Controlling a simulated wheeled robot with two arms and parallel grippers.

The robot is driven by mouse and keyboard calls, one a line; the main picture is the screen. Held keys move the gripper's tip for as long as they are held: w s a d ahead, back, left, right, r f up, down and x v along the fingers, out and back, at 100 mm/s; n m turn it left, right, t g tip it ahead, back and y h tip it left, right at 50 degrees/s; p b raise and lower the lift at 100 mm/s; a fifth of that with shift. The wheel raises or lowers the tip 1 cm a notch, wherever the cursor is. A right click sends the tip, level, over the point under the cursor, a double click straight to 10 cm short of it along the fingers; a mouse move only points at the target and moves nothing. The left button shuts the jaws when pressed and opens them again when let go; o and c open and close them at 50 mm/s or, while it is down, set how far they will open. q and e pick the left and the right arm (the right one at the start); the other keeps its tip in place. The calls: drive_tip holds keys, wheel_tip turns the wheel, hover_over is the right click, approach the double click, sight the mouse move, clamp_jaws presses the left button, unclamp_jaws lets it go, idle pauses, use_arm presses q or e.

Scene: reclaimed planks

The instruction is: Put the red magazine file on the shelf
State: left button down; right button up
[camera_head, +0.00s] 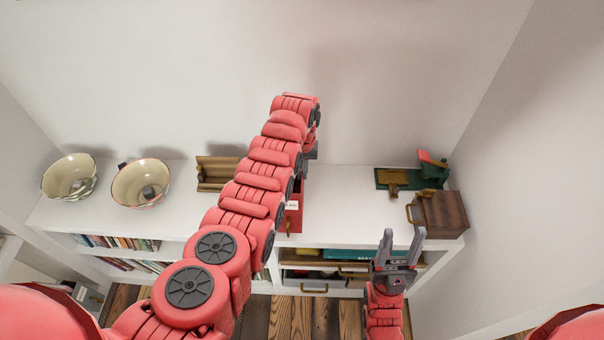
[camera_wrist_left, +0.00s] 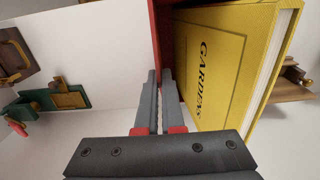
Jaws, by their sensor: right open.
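The red magazine file (camera_head: 294,219) is partly hidden behind my left arm, at the front edge of the white shelf unit's top. It has a white label and a brass pull. In the left wrist view its red wall (camera_wrist_left: 165,35) stands beside a yellow book marked GARDENS (camera_wrist_left: 215,65). My left gripper (camera_wrist_left: 161,75) has its fingers close together on that red wall. In the head view the fingers are mostly hidden by the arm. I cannot tell whether the file rests on the top or hangs just above it. My right gripper (camera_head: 400,250) is open and empty, in front of the shelf.
Two bowls (camera_head: 70,177) (camera_head: 141,183) and a wooden holder (camera_head: 216,172) stand on the left of the white shelf top (camera_head: 345,205). A green item (camera_head: 398,179) and a brown box (camera_head: 439,214) stand at right. Books (camera_head: 118,242) fill lower compartments. The top's middle right is clear.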

use_arm(q)
drive_tip(key=shift+f, duration=0.65)
drive_tip(key=c, duration=1.5)
unclamp_jaws()
drive_tip(key=shift+f, duration=0.15)
drive_tip(key=o, duration=0.5)
drive_tip(key=shift+s, duration=0.1)
drive_tip(key=shift+c, duration=0.2)
